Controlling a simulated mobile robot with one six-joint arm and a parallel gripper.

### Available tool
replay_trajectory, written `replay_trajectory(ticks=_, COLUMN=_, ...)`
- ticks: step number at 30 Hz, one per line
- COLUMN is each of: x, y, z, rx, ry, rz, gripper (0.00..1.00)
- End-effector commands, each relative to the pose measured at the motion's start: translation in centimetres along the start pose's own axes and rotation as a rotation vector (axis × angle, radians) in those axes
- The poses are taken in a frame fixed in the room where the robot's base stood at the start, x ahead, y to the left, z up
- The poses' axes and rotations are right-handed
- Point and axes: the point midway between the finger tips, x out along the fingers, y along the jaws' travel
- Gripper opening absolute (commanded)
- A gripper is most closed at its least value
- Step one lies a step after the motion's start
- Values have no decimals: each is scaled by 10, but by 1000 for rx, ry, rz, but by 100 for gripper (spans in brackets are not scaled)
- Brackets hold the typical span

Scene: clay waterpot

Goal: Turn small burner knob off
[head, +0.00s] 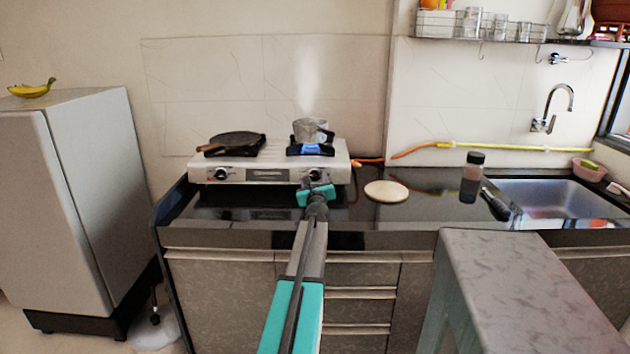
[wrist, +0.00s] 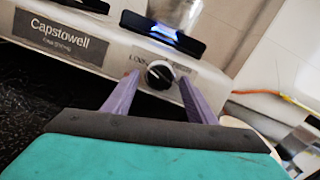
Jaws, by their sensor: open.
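The white two-burner stove (head: 270,176) stands on the black counter. A blue flame (head: 311,149) shows at its right burner, under a metal pot (head: 309,130); the blue glow also shows in the wrist view (wrist: 163,33). The right burner knob (wrist: 159,74) is round and black with a pale marking, on the stove's front panel. My gripper (wrist: 152,86) is open, with its two fingers on either side of the knob in the wrist view. I cannot tell whether they touch it. In the head view my gripper (head: 316,193) partly covers the right knob.
The left knob (head: 221,173) sits below a dark pan (head: 232,140). A round wooden board (head: 387,191), a dark bottle (head: 472,177) and a sink (head: 560,200) lie to the right. An orange hose (head: 368,161) runs behind. A grey-topped stand (head: 520,275) is at front right.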

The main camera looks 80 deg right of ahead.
Motion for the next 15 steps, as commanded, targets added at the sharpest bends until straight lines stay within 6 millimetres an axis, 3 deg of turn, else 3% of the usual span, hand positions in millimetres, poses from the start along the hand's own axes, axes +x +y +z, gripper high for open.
replay_trajectory(ticks=15, x=8, y=-1, z=0, rx=0, ry=0, rz=-1, gripper=52)
